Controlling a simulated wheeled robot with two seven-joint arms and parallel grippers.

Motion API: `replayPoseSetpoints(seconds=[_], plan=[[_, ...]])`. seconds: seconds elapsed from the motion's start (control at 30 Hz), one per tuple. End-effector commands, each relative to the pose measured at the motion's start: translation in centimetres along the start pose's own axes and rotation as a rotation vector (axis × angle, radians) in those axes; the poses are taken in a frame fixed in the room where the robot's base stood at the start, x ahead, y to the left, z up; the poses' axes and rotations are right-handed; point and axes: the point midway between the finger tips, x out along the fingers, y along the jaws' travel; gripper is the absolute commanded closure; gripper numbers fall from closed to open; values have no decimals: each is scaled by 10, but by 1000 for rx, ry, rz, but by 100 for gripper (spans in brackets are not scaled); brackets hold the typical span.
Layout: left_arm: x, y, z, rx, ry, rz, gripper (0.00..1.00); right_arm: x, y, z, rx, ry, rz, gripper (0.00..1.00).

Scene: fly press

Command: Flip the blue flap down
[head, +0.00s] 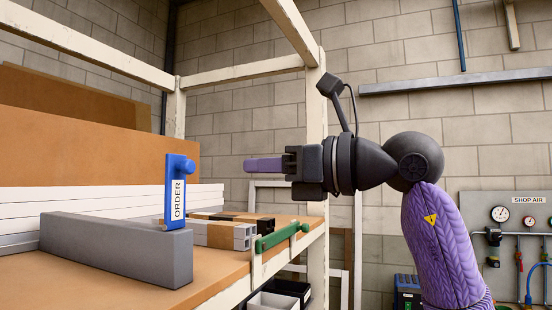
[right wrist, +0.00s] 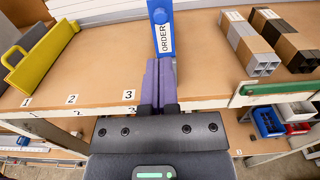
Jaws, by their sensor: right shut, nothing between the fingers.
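The blue flap (head: 177,205) stands upright above the shelf board, with a white ORDER label on its face and a rounded knob at its top. In the right wrist view the blue flap (right wrist: 154,40) rises straight ahead of the fingers, which hide its lower part. My right gripper (head: 248,166) has purple fingers, shut and empty, pointing left at about the height of the flap's top. A gap shows between the fingertips and the flap in the head view. The right gripper (right wrist: 161,62) also shows in the right wrist view. My left gripper is not in view.
A long grey block (head: 110,248) lies on the shelf board (head: 215,277) in front. Bundled bars (head: 225,234) lie behind the flap, near a green handle (head: 282,237). A cream post (head: 316,130) stands behind my gripper. A yellow piece (right wrist: 42,58) lies left.

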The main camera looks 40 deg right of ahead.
Motion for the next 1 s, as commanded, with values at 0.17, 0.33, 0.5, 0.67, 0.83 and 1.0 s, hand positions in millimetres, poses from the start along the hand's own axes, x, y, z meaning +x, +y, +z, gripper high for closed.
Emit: replayPoseSetpoints(seconds=[0.17,0.33,0.5,0.67,0.83,1.0], plan=[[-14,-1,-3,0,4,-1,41,39,0,3,3,2,3,100],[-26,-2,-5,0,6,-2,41,70,1,3,2,1,3,100],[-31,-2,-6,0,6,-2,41,85,0,2,2,1,1,100],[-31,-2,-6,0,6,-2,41,88,0,0,1,-1,0,100],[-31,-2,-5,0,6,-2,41,88,0,0,1,-1,0,100],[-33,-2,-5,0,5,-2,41,88,3,2,1,11,1,100]])
